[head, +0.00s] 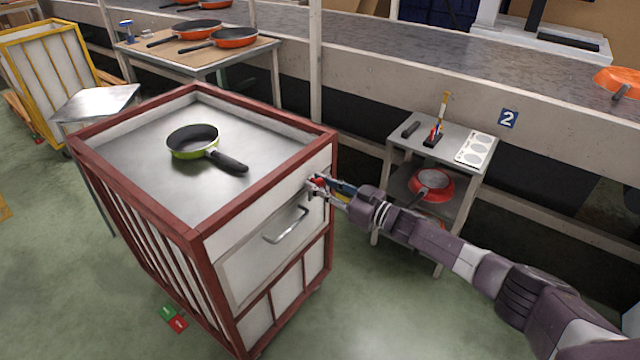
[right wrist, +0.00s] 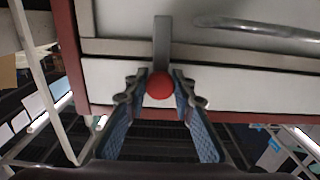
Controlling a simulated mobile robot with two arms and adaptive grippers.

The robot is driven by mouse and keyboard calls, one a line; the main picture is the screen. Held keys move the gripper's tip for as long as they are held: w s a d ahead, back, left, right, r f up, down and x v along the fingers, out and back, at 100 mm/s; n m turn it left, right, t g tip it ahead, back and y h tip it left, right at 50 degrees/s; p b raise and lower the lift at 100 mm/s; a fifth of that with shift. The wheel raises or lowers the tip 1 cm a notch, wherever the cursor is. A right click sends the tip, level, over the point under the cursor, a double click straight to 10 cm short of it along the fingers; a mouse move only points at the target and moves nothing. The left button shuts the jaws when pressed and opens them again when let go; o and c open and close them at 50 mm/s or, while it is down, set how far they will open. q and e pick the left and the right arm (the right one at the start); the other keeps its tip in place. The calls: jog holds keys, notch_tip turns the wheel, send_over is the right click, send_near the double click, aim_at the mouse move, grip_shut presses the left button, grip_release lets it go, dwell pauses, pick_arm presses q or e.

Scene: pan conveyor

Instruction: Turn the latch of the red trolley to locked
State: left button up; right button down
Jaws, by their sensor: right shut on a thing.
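The red trolley (head: 200,240) has a dark red frame and a grey metal top, and stands left of centre in the head view. Its front has a drawer with a bar handle (head: 287,225). The latch is a grey lever with a round red knob (right wrist: 160,86), at the upper right of that front. My right gripper (head: 318,187) is at the latch, and its blue-padded fingers are closed on both sides of the knob in the right wrist view. In the head view the fingers mostly hide the latch. My left gripper is not in view.
A green pan (head: 192,140) lies on the trolley top. A small shelf (head: 400,155) with a red pan (head: 432,184) stands right of the trolley. The conveyor (head: 400,65) runs behind. A yellow trolley (head: 48,75) stands far left.

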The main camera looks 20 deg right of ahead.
jog(key=shift+f, duration=0.1)
dwell(0.5)
jog(key=c, duration=1.7)
grip_release()
jog(key=shift+o, duration=0.2)
jog(key=v, duration=1.2)
